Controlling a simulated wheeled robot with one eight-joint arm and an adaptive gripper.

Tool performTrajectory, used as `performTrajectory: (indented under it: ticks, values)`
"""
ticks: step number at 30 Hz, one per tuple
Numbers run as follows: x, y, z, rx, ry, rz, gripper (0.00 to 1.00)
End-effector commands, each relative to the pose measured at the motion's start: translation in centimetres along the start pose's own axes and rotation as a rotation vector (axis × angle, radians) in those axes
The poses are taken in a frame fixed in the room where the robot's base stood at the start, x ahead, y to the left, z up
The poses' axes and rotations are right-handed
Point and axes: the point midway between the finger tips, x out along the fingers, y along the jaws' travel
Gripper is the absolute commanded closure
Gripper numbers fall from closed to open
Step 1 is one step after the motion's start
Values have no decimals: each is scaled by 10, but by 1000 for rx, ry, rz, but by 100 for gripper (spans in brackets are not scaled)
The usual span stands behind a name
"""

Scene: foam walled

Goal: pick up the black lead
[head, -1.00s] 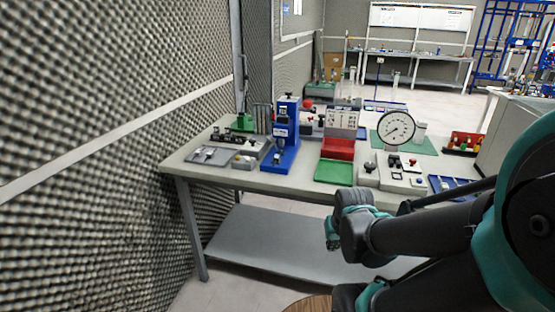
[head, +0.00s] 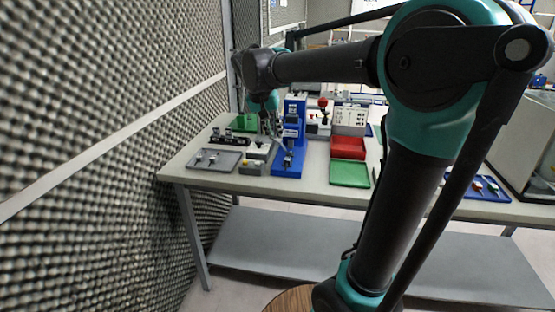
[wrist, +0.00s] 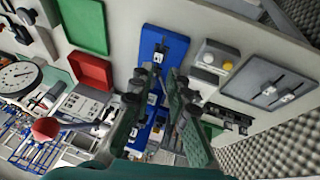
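No item is clearly readable as the black lead. Two slim dark items with pale tags (wrist: 268,90) lie on a grey tray (wrist: 248,76); I cannot tell whether either is the lead. The grey tray is also at the table's left end in the head view (head: 200,164). My gripper (wrist: 160,80) is open and empty, pointing down above the blue stand (wrist: 163,45). In the head view my gripper (head: 272,132) hangs just left of the upright blue stand (head: 290,135), to the right of and above the grey tray.
A red bin (head: 348,148) and green tray (head: 350,174) lie right of the stand. A grey box with a yellow button (head: 250,167) sits between tray and stand. The foam wall (head: 100,140) runs close along the left. My arm hides the table's middle right.

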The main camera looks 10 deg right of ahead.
Motion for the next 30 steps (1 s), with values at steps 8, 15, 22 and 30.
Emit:
performTrajectory:
  ticks: [8,15,22,30]
  values:
    - [24,-3,-6,12,5,9,84]
    - [72,-3,-5,10,5,8,84]
    - [108,-3,-4,9,5,8,84]
    - [124,-3,0,8,5,8,84]
